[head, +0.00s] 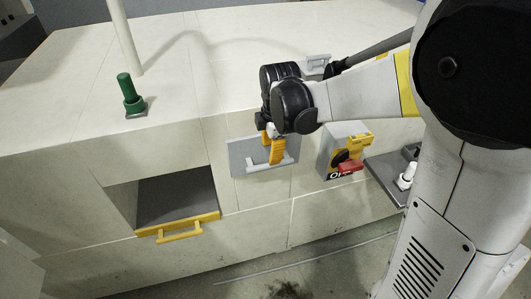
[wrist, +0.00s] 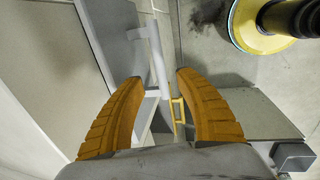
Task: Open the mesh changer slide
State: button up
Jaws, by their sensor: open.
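A flat grey panel with a pale grey bar handle, which looks like the mesh changer slide (head: 240,160), sits on the front face of the pale block in the head view. It looks flush with that face. My gripper (head: 271,148) is in front of it with orange fingers pointing down to the handle. In the wrist view the fingers (wrist: 156,85) are spread wide, with the pale bar handle (wrist: 156,62) running up between them. No finger is clearly closed on the bar. Part of the panel is hidden behind my gripper in the head view.
Left of the panel is a recess with a dark floor and a yellow-handled edge (head: 178,228). To the right is a grey box with a red and black switch (head: 347,165). A green peg (head: 131,95) stands on top. Open floor (head: 300,275) lies in front.

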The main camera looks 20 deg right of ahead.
aim_at(269, 164)
jog(key=f, duration=0.2)
jog(key=w+f+b, duration=0.1)
jog(key=f, duration=0.2)
jog(key=f+b, duration=0.1)
jog(key=f, duration=0.1)
jog(key=shift+w+f, duration=0.35)
grip_shut()
jog(key=shift+s, duration=0.1)
